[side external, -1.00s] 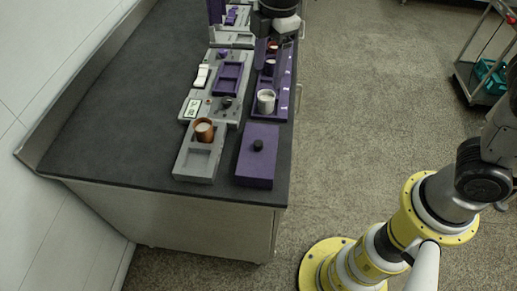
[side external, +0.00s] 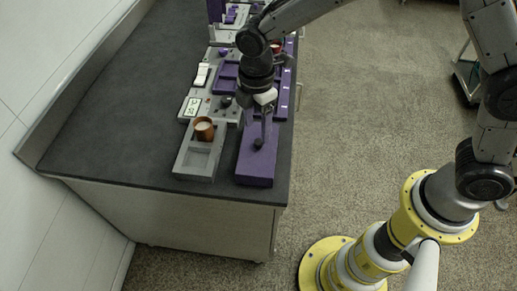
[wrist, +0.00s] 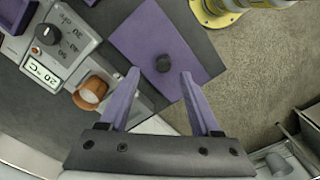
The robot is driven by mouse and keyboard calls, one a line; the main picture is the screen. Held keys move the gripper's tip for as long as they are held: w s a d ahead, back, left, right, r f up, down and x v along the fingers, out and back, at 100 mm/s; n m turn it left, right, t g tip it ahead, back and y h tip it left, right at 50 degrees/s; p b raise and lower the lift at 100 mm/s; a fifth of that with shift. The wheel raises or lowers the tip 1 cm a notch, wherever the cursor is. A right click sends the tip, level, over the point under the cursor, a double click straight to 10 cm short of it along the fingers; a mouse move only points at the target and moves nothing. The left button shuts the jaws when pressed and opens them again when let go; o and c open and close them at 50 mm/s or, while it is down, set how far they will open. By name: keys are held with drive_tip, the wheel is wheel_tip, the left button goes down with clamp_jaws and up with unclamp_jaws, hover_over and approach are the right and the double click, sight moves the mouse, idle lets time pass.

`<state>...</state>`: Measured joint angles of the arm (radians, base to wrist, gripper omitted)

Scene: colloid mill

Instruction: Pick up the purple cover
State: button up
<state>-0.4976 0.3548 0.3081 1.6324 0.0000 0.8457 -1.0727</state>
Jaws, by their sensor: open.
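The purple cover (side external: 256,168) is a flat rectangular plate with a small dark round knob (side external: 258,143) on top. It lies on the near right corner of the dark counter. In the wrist view the cover (wrist: 150,38) lies beyond the fingertips, with its knob (wrist: 163,63) roughly in line with the gap between them. My gripper (side external: 262,140) points down over the cover. In the wrist view my gripper (wrist: 160,74) is open and empty, its two purple fingers apart. Whether the fingertips are level with the knob is hard to tell.
A grey tray (side external: 196,171) holding a copper-coloured cup (side external: 204,128) stands just left of the cover. A grey control unit (side external: 192,106) with a display and dial is behind it. The counter (side external: 110,125) is clear at left; its edge is close to the cover's right.

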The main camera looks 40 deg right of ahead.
sight(258, 142)
drive_tip(key=f, duration=0.4)
drive_tip(key=shift+s+f, duration=0.2)
drive_tip(key=shift+s, duration=0.1)
clamp_jaws()
idle(1.1)
